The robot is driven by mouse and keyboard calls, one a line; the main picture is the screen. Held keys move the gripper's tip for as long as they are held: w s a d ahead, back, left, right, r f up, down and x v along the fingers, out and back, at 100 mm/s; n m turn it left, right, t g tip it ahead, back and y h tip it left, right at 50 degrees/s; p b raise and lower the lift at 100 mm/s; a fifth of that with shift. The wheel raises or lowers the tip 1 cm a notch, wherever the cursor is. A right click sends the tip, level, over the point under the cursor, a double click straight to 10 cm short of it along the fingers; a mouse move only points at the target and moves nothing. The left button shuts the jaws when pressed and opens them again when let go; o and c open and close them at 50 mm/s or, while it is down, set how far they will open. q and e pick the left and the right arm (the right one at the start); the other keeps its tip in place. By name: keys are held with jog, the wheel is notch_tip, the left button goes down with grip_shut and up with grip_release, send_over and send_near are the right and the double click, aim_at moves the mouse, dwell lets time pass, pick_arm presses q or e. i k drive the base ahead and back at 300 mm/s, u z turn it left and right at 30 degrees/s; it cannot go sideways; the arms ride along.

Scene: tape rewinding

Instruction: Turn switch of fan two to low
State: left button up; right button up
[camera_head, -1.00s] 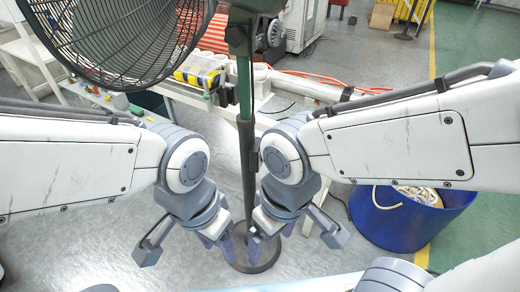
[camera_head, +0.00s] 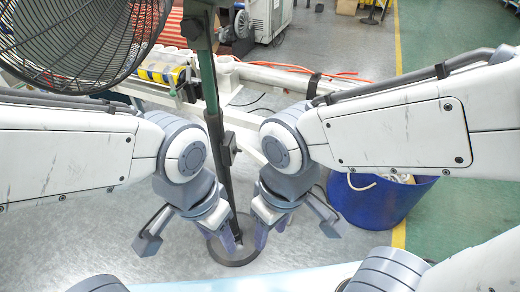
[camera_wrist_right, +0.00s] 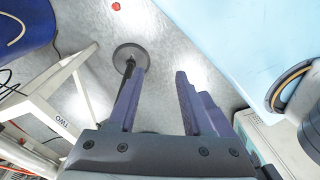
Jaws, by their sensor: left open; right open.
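A fan (camera_head: 75,35) with a black wire cage stands at the upper left of the head view, partly cut off. Its green and dark pole (camera_head: 203,80) runs down between my two arms to a round dark base (camera_head: 234,253). The base also shows in the right wrist view (camera_wrist_right: 129,54). A small dark block (camera_head: 229,148) sits on the pole; I cannot tell whether it is the switch. My left gripper (camera_head: 232,240) is open and empty in front of the lower pole. My right gripper (camera_head: 272,230) is open and empty just right of the pole. It also shows open in the right wrist view (camera_wrist_right: 161,74).
A white frame (camera_wrist_right: 45,118) marked TWO is at the left of the right wrist view. A blue bin (camera_head: 375,205) with pale hoses stands right of my right gripper. A yellow-and-black item (camera_head: 163,73) lies on the white bench behind the pole. Green floor (camera_head: 465,195) is clear at the right.

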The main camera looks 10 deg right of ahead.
aim_at(235, 150)
jog(key=z, duration=0.3)
jog(key=i, duration=0.15)
jog(key=u, duration=0.85)
jog(key=k, duration=0.65)
jog(key=u, duration=0.8)
jog(key=i, duration=0.65)
jog(key=z, duration=0.65)
jog(key=i, duration=0.55)
jog(key=z, duration=0.55)
